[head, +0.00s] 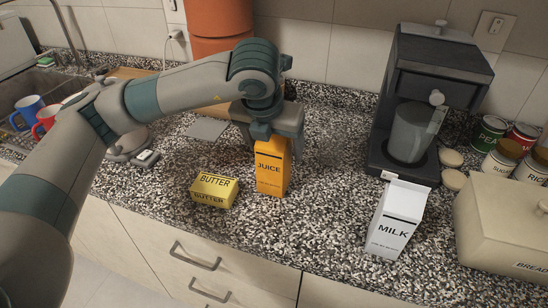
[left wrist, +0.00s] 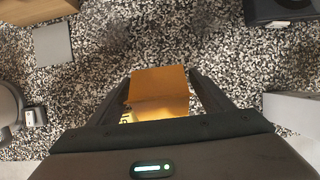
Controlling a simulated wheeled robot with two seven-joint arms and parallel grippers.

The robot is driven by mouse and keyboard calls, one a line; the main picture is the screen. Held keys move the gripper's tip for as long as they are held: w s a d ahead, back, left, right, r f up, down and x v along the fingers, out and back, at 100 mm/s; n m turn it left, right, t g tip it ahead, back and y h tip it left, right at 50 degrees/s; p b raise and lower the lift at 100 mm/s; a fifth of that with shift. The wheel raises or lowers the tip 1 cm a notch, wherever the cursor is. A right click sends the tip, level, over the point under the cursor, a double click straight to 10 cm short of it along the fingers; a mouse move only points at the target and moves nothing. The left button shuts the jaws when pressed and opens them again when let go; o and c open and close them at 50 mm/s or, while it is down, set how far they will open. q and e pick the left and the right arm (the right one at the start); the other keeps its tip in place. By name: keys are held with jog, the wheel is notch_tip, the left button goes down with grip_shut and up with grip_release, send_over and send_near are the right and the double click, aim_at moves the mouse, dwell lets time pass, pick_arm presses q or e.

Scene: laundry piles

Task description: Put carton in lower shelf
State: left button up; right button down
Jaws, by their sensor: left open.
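An orange juice carton (head: 271,172) stands upright on the speckled counter in the middle of the head view. A white milk carton (head: 396,220) stands upright to the right, near the counter's front edge. My left gripper (head: 275,140) is directly above the juice carton, pointing down. In the left wrist view the juice carton's top (left wrist: 159,88) lies between the two spread fingers (left wrist: 165,92), with the gripper open. My right gripper is in neither view. No shelf is clearly in view.
A yellow butter box (head: 214,190) lies left of the juice carton. A black coffee machine (head: 425,100), several cans (head: 487,134) and a beige bread box (head: 508,225) stand at the right. Bare counter (head: 325,200) lies between the two cartons.

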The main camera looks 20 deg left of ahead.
pick_arm(q)
jog(key=shift+x, duration=0.85)
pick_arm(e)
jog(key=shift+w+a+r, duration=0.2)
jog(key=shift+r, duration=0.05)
pick_arm(q)
jog(key=shift+w, duration=0.1)
jog(key=c, duration=1.7)
jog(key=shift+c, duration=0.2)
jog(key=shift+r, duration=0.1)
